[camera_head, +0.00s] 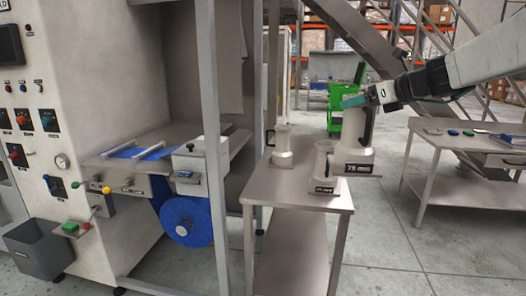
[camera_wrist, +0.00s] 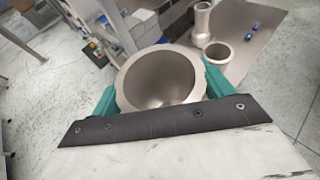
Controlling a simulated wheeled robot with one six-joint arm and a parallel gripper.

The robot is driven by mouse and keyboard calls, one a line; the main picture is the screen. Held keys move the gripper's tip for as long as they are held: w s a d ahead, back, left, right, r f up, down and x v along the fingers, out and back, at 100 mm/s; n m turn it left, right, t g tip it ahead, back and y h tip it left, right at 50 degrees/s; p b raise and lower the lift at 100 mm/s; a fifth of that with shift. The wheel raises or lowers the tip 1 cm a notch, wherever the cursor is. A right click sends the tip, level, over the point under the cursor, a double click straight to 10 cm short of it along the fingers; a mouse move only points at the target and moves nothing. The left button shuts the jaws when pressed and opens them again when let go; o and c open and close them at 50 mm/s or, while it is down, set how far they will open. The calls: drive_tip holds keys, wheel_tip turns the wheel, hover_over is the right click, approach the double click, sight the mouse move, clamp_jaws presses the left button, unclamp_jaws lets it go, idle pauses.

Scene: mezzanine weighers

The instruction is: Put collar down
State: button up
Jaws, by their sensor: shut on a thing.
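A large grey metal collar (camera_head: 356,128), a hollow cylinder flared at its base with a dark "75 mm" label, is held upright by my gripper (camera_head: 366,98). In the wrist view the collar (camera_wrist: 158,78) shows its open round mouth between the two green fingers of my gripper (camera_wrist: 160,88). Its base is near the right edge of the steel table (camera_head: 275,190); I cannot tell whether it touches anything. Two smaller grey collars stand on that table: a narrow one at the back (camera_head: 283,145) and a labelled one in front (camera_head: 322,165).
A machine with a control panel (camera_head: 45,120) and a blue roll (camera_head: 187,221) is left of the table, behind a grey upright post (camera_head: 210,130). Another steel table (camera_head: 455,147) with small items is at right. A sloping metal stair stands behind. Open floor lies between the tables.

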sight(356, 160)
drive_tip(key=f+m+h, duration=0.1)
drive_tip(key=f, duration=0.4)
drive_tip(key=w+d+f, duration=0.1)
drive_tip(key=f, duration=0.5)
drive_tip(key=f+m+t+h, duration=0.1)
drive_tip(key=f, duration=0.5)
drive_tip(key=shift+w+d+f+m+h, duration=0.15)
drive_tip(key=shift+w+d+m+h, duration=0.15)
drive_tip(key=shift+w, duration=0.1)
drive_tip(key=s+f+m+t+h, duration=0.1)
drive_tip(key=s+f, duration=0.2)
drive_tip(key=f, duration=1.2)
drive_tip(key=shift+a+f+m+h, duration=0.3)
drive_tip(key=shift+f+h, duration=0.1)
